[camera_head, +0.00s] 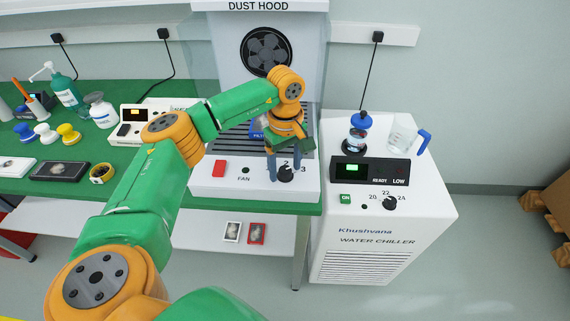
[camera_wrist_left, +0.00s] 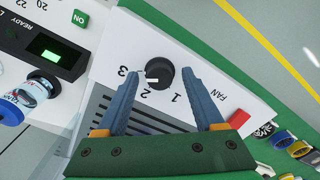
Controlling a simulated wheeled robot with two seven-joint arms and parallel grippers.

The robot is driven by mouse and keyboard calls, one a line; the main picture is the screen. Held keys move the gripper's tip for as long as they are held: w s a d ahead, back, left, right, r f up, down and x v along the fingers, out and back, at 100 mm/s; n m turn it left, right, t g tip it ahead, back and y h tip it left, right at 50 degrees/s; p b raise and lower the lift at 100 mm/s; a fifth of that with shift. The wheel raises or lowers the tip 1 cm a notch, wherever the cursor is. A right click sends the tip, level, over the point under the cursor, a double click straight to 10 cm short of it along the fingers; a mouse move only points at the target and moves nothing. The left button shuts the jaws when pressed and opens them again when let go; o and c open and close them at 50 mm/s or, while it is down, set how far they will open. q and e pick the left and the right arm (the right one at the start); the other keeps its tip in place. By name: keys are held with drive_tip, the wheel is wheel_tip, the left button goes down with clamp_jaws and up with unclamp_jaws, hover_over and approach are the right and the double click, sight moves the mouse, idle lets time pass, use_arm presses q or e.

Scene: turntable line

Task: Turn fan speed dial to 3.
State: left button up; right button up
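The fan speed dial (camera_head: 285,175) is a black round knob on the white front panel of the dust hood (camera_head: 255,197). In the left wrist view the dial (camera_wrist_left: 160,77) has the numbers 1, 2 and 3 around it. A pale mark shows on the knob's side toward 2 and 3; its exact setting is unclear. My left gripper (camera_head: 284,172) points down at the panel. In the wrist view its two blue fingers (camera_wrist_left: 160,75) are open, one on each side of the knob, with visible gaps. My right gripper is out of view.
A red switch (camera_head: 219,168) sits left of the dial. To the right stands the water chiller (camera_head: 355,255) with its own knob (camera_head: 390,202), a blue-capped flask (camera_head: 357,140) and a beaker (camera_head: 401,137). Bottles and small items stand on the green bench to the left.

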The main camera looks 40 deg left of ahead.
sight(285, 170)
use_arm(q)
drive_tip(key=shift+w+r, duration=0.1)
drive_tip(key=shift+r, duration=0.35)
wheel_tip(285, 170, up, 6)
drive_tip(key=shift+r+b, duration=0.15)
drive_tip(key=shift+b, duration=0.35)
